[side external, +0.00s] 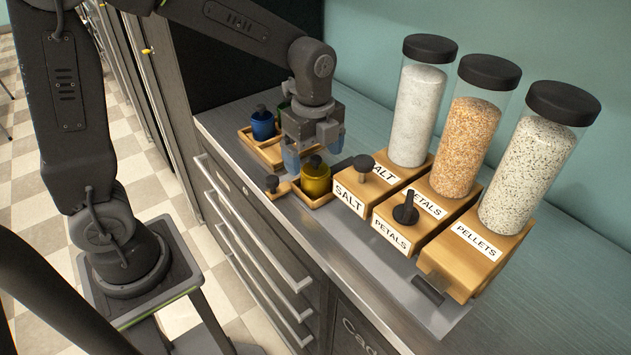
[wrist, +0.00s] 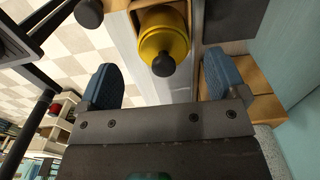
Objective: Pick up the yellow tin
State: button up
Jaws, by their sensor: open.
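The yellow tin (side external: 316,181) stands upright in a small wooden tray (side external: 322,200) on the counter. It has a dark knob on top. My gripper (side external: 314,148) is open above and just behind the tin in the side view, with its blue fingers pointing down. In the wrist view the tin (wrist: 164,38) is at the top, ahead of the gap between the blue fingertips (wrist: 160,82). No finger appears to touch it. The tin's far side is hidden.
A blue tin (side external: 263,126) stands in another wooden compartment to the left, with a green one (side external: 284,104) partly hidden behind my gripper. Wooden dispensers with jars of salt (side external: 416,108), petals (side external: 466,140) and pellets (side external: 535,165) stand to the right. The counter's front edge is close to the tin.

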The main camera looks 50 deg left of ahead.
aim_at(316, 181)
notch_tip(316, 181, down, 5)
jog(key=shift+w+f, duration=0.1)
jog(key=shift+w, duration=0.05)
jog(key=shift+c, duration=0.2)
jog(key=c, duration=1.1)
